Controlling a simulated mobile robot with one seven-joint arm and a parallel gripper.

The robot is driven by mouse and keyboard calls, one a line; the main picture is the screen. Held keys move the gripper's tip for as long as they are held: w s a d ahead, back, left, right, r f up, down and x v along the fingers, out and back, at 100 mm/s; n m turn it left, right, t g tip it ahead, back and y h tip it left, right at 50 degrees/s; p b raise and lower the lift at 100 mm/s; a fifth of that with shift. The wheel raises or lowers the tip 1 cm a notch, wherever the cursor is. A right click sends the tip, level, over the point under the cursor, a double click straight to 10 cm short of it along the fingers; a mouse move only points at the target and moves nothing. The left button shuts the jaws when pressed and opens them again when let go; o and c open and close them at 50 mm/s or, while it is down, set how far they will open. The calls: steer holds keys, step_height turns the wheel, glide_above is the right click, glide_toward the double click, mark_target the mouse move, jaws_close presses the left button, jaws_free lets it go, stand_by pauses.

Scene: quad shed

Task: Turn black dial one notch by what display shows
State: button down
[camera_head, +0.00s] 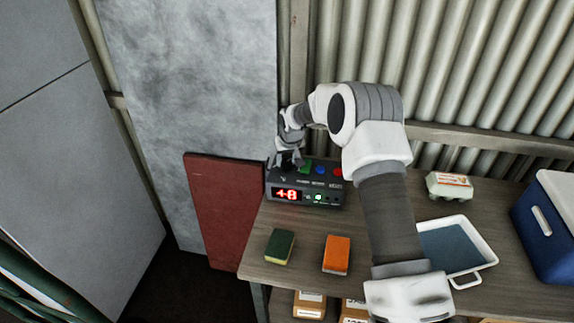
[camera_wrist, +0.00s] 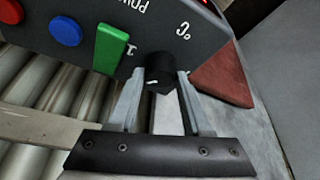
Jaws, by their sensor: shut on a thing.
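A dark grey control box (camera_head: 310,181) stands at the back left of the workbench. Its front has a red lit display (camera_head: 287,194) whose characters look like "+8", though they are small and blurred. The black dial (camera_wrist: 159,70) sits on the box top near the "°C" mark, with a white pointer line on it. My gripper (camera_wrist: 160,92) is shut on the dial, one finger on each side. In the head view, my gripper (camera_head: 287,160) comes down on the box's left end and mostly hides the dial.
Beside the dial are a green switch (camera_wrist: 109,48), a blue button (camera_wrist: 65,31) and a red button (camera_wrist: 11,11). A green sponge (camera_head: 279,246), an orange sponge (camera_head: 337,254), a tray (camera_head: 484,242), an egg carton (camera_head: 449,186) and a blue cooler (camera_head: 546,222) stand on the bench.

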steer(key=m+b, duration=0.1)
steer(key=m+h+b, duration=0.1)
steer(key=m, duration=0.1)
steer(key=m+h+b, duration=0.1)
steer(key=shift+a+f+b, duration=0.15)
steer(key=shift+a+b, duration=0.1)
steer(key=shift+b, duration=0.15)
steer(key=m+h, duration=0.1)
steer(key=m, duration=0.1)
steer(key=m+b, duration=0.1)
steer(key=m, duration=0.2)
steer(key=shift+g+h, duration=0.3)
steer(key=shift+h, duration=0.1)
steer(key=shift+c, duration=1.7)
jaws_free()
steer(key=v, duration=1.7)
steer(key=shift+r+p, duration=0.35)
steer(key=shift+r, duration=0.05)
